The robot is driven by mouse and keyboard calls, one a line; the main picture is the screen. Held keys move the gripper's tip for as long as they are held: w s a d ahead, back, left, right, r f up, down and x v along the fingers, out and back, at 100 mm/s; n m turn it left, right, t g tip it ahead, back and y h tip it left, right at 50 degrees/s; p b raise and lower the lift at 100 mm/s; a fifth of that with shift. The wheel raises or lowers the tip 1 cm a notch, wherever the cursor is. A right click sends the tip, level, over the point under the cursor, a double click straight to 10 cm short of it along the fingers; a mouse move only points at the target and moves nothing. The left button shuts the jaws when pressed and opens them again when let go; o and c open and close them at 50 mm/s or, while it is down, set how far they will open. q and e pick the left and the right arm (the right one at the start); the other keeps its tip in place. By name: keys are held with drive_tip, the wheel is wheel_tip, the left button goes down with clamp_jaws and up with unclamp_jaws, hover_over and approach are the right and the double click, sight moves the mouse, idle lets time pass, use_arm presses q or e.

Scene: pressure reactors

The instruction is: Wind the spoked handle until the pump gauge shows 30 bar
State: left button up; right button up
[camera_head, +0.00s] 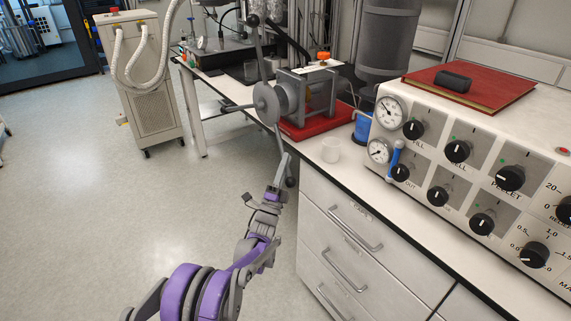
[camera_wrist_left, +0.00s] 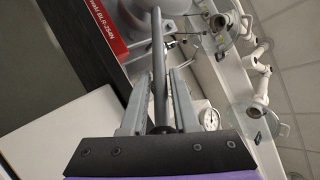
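The grey spoked handle (camera_head: 268,102) is on the side of a grey pump frame (camera_head: 320,92) that stands on a red base. Its spokes end in dark knobs; one points up, one left and one down. My left gripper (camera_head: 284,163) is at the lower spoke. In the left wrist view, my left gripper's fingers (camera_wrist_left: 162,78) stand either side of a grey spoke (camera_wrist_left: 158,50) with small gaps, the knob between them. Two round dials (camera_head: 390,112) are on the white panel; their readings are too small to tell. A dial (camera_wrist_left: 210,118) also shows in the wrist view, unreadable. My right gripper is out of view.
The white control panel (camera_head: 475,178) with several black knobs stands on the bench to the right. Drawers (camera_head: 345,235) are below the bench.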

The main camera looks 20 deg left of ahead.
use_arm(q)
drive_tip(key=shift+o, duration=1.2)
drive_tip(key=shift+s+f, duration=0.1)
drive_tip(key=v, duration=1)
drive_tip(key=shift+s+f, duration=0.2)
drive_tip(key=shift+s, duration=0.05)
idle(2.7)
